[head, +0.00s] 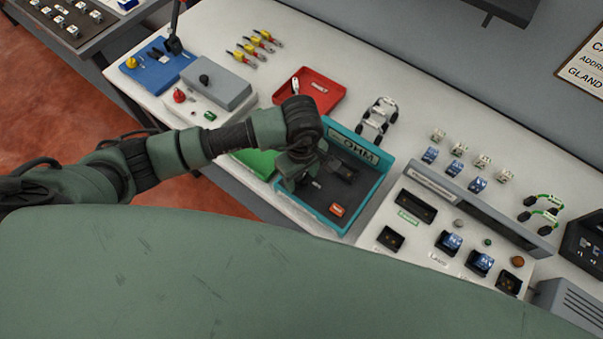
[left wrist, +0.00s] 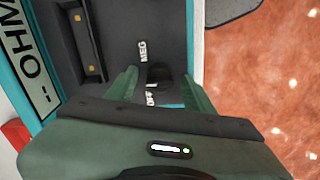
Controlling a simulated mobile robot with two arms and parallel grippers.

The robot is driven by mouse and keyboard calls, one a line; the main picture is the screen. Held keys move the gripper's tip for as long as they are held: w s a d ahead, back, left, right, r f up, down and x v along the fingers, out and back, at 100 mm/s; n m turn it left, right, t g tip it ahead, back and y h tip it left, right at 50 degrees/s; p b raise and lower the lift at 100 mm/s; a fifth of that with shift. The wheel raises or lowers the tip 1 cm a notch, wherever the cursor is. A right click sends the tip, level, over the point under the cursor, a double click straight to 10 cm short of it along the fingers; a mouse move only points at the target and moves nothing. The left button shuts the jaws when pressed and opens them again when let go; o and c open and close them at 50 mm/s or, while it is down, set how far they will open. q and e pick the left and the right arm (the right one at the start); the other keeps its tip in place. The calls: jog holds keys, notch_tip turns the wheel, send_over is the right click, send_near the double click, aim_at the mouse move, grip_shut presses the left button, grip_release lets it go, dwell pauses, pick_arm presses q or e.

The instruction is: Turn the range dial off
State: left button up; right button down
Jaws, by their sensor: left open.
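The ohm meter is a teal-framed box (head: 336,222) with a dark panel and an "OHM" label, on the bench in the head view. In the left wrist view its dark panel (left wrist: 112,35) carries white "MEG" and "OFF" marks. The range dial (left wrist: 158,72) is a small black knob between those marks, partly hard to make out against the dark panel. My left gripper (head: 292,182) is over the near left part of the meter. In the left wrist view its green fingers (left wrist: 159,82) are open, one on each side of the dial. Contact cannot be told. My right gripper is not in view.
A red tray (head: 312,82) stands behind the meter, and a green mat or tray (head: 258,162) lies at its left. An orange-red part (head: 337,210) is in the meter's front corner. A control panel (head: 420,240) with switches stands at the right.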

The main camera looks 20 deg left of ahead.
pick_arm(q)
grip_shut()
jog(key=n+b, duration=0.2)
jog(key=b, duration=0.1)
jog(key=shift+f+n, duration=0.15)
jog(key=shift+n, duration=0.25)
jog(key=n+b, duration=0.2)
jog(key=shift+n, duration=0.3)
jog(key=n+b, duration=0.3)
jog(key=shift+n, duration=0.3)
jog(key=shift+r+n+b, duration=0.2)
jog(key=shift+n+b, duration=0.8)
jog(key=shift+n, duration=0.4)
